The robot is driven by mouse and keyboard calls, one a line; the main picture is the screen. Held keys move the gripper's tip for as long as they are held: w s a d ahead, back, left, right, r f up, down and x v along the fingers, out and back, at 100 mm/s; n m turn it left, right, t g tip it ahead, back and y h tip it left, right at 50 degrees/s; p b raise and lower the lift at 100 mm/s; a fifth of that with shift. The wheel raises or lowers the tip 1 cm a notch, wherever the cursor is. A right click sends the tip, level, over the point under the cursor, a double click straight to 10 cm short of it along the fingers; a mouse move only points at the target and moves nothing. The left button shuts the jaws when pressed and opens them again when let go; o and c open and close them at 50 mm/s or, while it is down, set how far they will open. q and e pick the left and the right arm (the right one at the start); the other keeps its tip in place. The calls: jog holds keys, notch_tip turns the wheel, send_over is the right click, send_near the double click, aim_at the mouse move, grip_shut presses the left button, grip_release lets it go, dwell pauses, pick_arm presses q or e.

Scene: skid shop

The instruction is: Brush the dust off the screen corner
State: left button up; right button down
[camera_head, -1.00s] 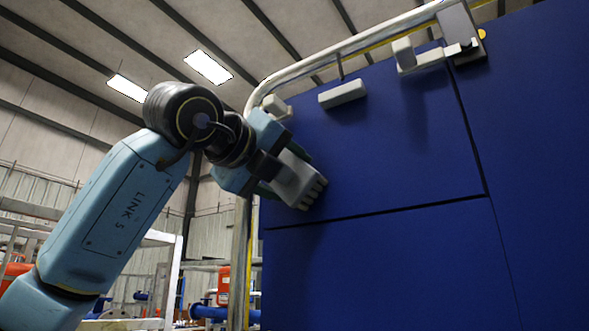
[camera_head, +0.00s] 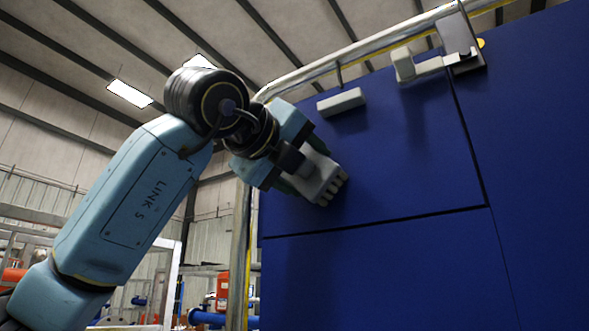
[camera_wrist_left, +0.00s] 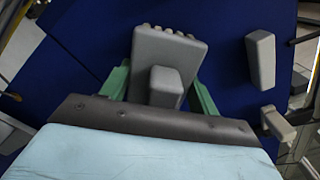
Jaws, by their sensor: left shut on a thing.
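My left gripper (camera_head: 292,165) is shut on a grey block-shaped brush (camera_head: 322,176) with stubby knobs along its far edge. The brush is at the upper left part of the blue screen panel (camera_head: 400,170); I cannot tell whether it touches the surface. In the left wrist view the brush (camera_wrist_left: 168,48) sits between the green fingers of my left gripper (camera_wrist_left: 162,92), with the blue panel (camera_wrist_left: 75,40) behind it. No dust can be made out. My arm and gripper cover the panel's upper left corner. My right gripper is out of view.
A grey latch (camera_head: 432,66) is further right. A metal pipe frame (camera_head: 345,66) runs along the panel's top and left. The panel below the brush is clear.

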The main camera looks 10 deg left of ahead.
pick_arm(q)
jog(key=shift+s+d+b, duration=0.15)
jog(key=shift+s+d, duration=0.45)
jog(key=shift+d, duration=1)
jog(key=shift+s+d+b, duration=0.2)
jog(key=shift+s+d, duration=0.35)
jog(key=shift+d, duration=1.1)
jog(key=shift+s+d+b, duration=0.15)
jog(key=shift+s+d, duration=0.45)
jog(key=shift+d, duration=1)
jog(key=shift+w+a+b, duration=0.25)
jog(key=shift+w+a, duration=0.05)
jog(key=shift+a, duration=0.5)
jog(key=shift+w+a+b, duration=0.25)
jog(key=shift+w+a, duration=0.1)
jog(key=shift+a, duration=0.5)
jog(key=shift+w+a+b, duration=0.25)
jog(key=shift+w+a, duration=0.05)
jog(key=shift+a, duration=0.5)
jog(key=shift+w+a, duration=0.3)
jog(key=shift+a, duration=0.55)
jog(key=shift+w+a, duration=0.3)
jog(key=shift+a, duration=0.55)
jog(key=shift+w+a, duration=0.3)
jog(key=shift+a, duration=0.55)
jog(key=shift+w+a, duration=0.3)
jog(key=shift+a, duration=0.5)
jog(key=shift+w+a, duration=0.3)
jog(key=shift+a, duration=0.55)
